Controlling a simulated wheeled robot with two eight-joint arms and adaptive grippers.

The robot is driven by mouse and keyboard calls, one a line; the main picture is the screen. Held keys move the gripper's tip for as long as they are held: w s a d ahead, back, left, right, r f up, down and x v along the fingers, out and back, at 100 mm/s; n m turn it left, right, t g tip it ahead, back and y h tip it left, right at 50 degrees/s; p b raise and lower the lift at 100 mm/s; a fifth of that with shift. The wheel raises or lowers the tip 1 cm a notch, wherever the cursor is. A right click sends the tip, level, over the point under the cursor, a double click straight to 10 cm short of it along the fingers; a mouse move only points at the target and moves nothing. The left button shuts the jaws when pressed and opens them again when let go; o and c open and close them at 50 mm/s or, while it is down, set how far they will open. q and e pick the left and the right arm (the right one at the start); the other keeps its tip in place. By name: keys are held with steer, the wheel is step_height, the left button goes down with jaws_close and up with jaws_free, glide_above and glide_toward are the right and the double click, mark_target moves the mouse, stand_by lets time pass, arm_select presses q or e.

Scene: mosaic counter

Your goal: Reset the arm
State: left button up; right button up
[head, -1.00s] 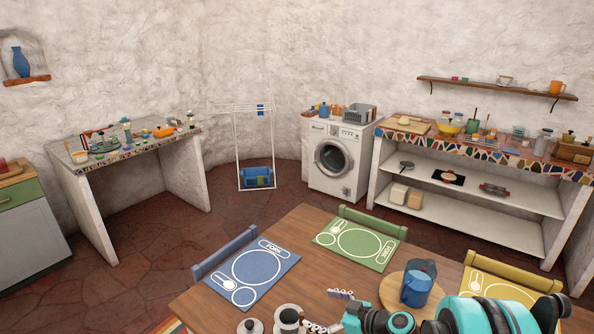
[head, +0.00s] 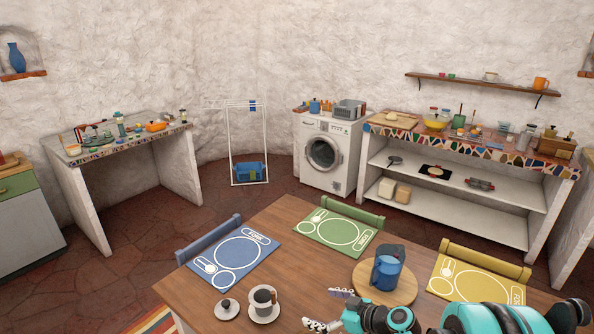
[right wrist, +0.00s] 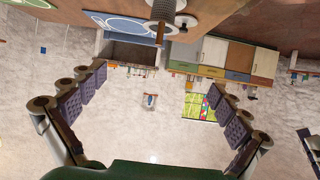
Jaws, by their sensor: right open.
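My right arm comes in from the bottom right of the head view. Its gripper (head: 328,308) is open and empty over the wooden table (head: 200,288), with its fingers pointing left. In the right wrist view the open gripper (right wrist: 153,108) shows two padded fingers spread wide with nothing between them. My left gripper is in neither view.
A cup with dark contents (head: 263,297) and a small lid (head: 227,309) stand left of the gripper. A blue jug (head: 388,267) on a round board (head: 365,283) stands just behind it. Blue (head: 225,259), green (head: 318,232) and yellow (head: 462,289) placemats lie around.

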steer(key=s+d+m+h+b, duration=0.4)
steer(key=s+d+m+h, duration=0.1)
steer(key=s, duration=0.6)
steer(key=s+d+f+m+h+b, duration=0.1)
steer(key=s+d+m+h+b, duration=0.4)
steer(key=s, duration=0.7)
steer(key=shift+d+f+g, duration=0.25)
steer(key=shift+d+g, duration=0.05)
steer(key=shift+d, duration=0.45)
